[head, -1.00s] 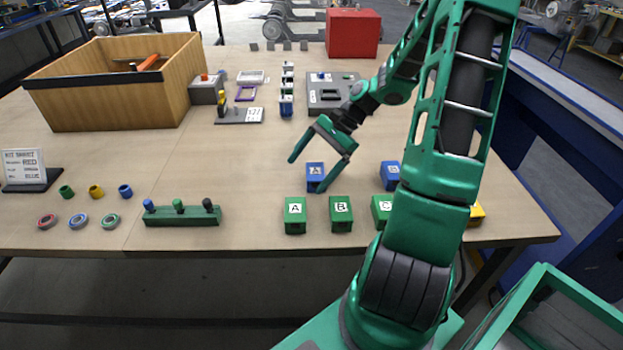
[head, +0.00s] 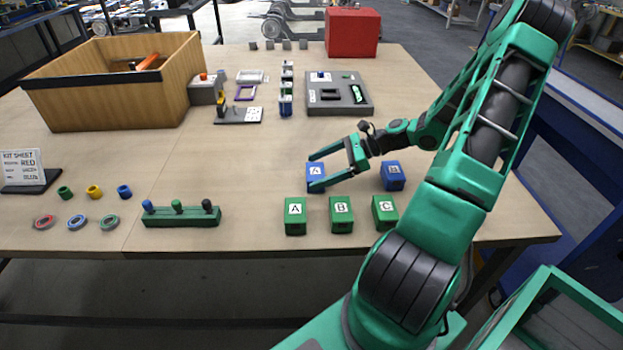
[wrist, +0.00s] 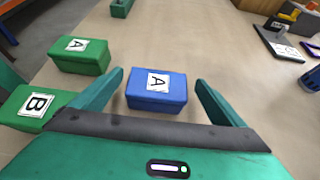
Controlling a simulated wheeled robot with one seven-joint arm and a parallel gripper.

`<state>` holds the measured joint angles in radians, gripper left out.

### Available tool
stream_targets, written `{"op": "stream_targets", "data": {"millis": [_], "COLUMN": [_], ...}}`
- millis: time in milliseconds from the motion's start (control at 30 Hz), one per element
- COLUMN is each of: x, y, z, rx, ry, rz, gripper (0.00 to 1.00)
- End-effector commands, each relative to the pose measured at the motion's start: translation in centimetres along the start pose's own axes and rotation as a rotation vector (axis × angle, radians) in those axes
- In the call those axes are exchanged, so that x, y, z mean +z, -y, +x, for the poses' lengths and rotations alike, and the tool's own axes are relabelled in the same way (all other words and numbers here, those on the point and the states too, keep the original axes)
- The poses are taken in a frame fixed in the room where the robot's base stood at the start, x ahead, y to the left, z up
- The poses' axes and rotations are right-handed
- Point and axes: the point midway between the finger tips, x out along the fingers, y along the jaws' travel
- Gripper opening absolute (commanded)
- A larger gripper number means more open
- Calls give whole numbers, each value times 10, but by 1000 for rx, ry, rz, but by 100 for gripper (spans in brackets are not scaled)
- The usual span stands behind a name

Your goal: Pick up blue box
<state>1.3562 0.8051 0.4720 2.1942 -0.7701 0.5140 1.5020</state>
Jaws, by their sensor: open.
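A blue box (head: 315,172) labelled A stands on the table behind the row of green boxes. A second blue box (head: 393,177) labelled B stands to its right. My gripper (head: 316,172) is open, with its fingers spread on either side of the blue box A. In the wrist view the blue box A (wrist: 157,92) is between the two fingers of my gripper (wrist: 160,92), and gaps show at both sides. The fingers do not grip it.
Green boxes A (head: 295,216), B (head: 341,214) and C (head: 385,212) stand near the front edge, close to my gripper. A green block with pegs (head: 182,216) lies to the left. A wooden crate (head: 110,95) and a red box (head: 352,33) stand farther back.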

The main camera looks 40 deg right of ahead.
Motion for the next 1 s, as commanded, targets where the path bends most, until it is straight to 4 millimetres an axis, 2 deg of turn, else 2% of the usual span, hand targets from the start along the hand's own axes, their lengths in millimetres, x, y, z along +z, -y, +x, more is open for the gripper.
{"op": "stream_targets", "data": {"millis": [167, 400, 500, 767, 800, 833, 1000], "x": [0, -2, -2, -2, -2, -2, -2], "y": [0, -1, -1, 0, 0, 0, 0], "z": [12, 45, 53, 56, 56, 56, 55], "rx": [1, 3, 1, 0, 0, 0, -1], "ry": [1, 0, 0, -1, -1, -1, -1], "rz": [0, 0, 0, -1, -1, -1, -1], "gripper": [94, 94, 94, 94, 91, 84, 44]}}
